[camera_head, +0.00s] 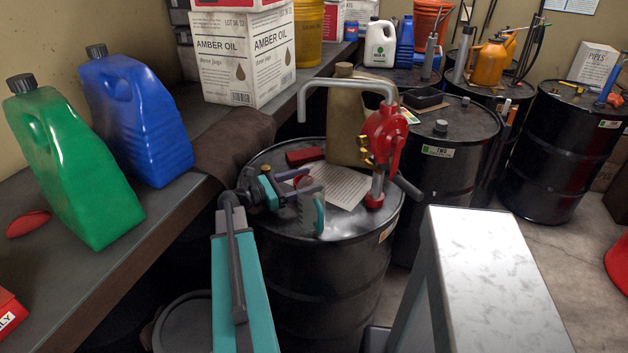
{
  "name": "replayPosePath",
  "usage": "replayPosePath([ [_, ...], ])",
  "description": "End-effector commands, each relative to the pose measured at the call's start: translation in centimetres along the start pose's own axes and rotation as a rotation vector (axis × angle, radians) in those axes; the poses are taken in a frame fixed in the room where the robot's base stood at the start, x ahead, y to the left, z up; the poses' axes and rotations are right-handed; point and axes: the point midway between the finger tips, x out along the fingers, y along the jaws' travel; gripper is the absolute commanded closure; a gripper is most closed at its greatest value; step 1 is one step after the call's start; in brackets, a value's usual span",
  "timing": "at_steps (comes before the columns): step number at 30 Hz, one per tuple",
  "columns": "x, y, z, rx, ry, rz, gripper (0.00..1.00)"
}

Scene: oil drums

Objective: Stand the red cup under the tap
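A red pump (384,140) stands on the near black drum (340,262). Its grey bent pipe (340,83) reaches left and turns down to an open end above the drum top, apparently the tap. My gripper (309,188) is low over the drum's left part, below the pipe end in the picture.
A flat red block (305,156), a paper sheet (338,184) and a tan can (348,118) are on the drum. The bench (150,215) at left holds a green jug (75,165), a blue jug (135,118) and a box (243,55). More drums stand behind right.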

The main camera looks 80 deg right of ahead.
Motion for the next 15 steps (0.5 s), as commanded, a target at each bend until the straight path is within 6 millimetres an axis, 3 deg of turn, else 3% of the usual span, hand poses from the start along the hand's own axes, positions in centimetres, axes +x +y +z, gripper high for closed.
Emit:
replayPosePath([
  [6, -2.9, 0.0, -0.2, -0.001, 0.001, 0.002, 0.33],
  [15, -4.5, 0.0, -0.1, -0.001, 0.001, 0.000, 0.33],
])
